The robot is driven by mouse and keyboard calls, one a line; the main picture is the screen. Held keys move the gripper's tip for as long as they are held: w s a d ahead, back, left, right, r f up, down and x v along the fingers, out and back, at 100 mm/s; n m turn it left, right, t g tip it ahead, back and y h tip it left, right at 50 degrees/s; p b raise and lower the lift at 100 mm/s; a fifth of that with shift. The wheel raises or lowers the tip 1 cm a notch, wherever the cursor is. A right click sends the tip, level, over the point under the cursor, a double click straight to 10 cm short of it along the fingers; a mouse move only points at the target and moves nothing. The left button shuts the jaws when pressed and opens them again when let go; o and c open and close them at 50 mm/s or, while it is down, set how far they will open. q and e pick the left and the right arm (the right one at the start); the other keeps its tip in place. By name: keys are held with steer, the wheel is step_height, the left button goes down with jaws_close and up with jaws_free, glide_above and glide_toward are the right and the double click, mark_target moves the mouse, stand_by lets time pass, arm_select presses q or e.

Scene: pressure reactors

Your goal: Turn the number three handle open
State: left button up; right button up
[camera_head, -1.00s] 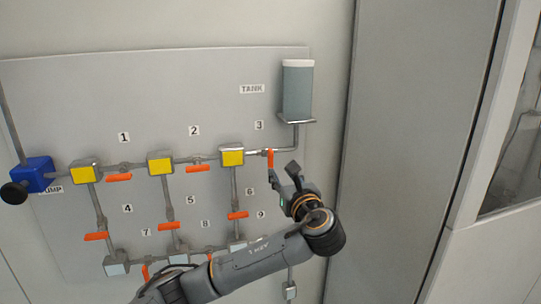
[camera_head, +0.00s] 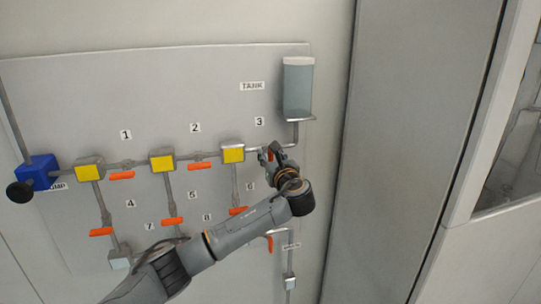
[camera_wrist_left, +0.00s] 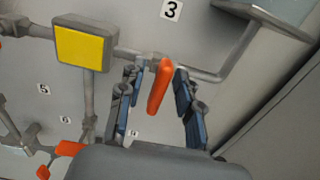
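The number three handle (camera_wrist_left: 159,88) is an orange lever below the label 3 (camera_wrist_left: 171,10). It hangs down from the pipe, crosswise to it. In the head view only a small orange part of this handle (camera_head: 271,156) shows, the rest hidden by the gripper. My left gripper (camera_head: 273,152) is at the handle. In the wrist view its two blue-padded fingers stand on either side of the lever, with a gap visible on each side, wider on the right. The fingers are open. My right gripper is in neither view.
A yellow block (camera_head: 233,153) sits on the pipe left of the handle. The tank (camera_head: 298,88) is above right, with its pipe (camera_head: 295,133) coming down close to the gripper. Other orange handles, such as number two (camera_head: 199,167), are on the panel (camera_head: 80,100). A cabinet stands right.

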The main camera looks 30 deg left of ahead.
arm_select(q)
jaws_close()
steer(key=shift+n, duration=0.4)
steer(key=n+b, duration=0.1)
steer(key=n, duration=0.2)
steer(key=shift+f, duration=0.15)
steer(key=n+b, duration=0.2)
steer(key=n, duration=0.1)
steer(key=shift+s+a+f+n, duration=0.1)
steer(key=shift+s+n, duration=0.05)
steer(key=shift+n, duration=0.15)
steer(key=n+b, duration=0.3)
steer(key=n, duration=0.3)
steer(key=shift+f, duration=0.2)
steer(key=shift+n+b, duration=1.45)
steer(key=shift+n, duration=0.65)
steer(key=shift+a+n, duration=0.1)
steer(key=shift+n, duration=0.2)
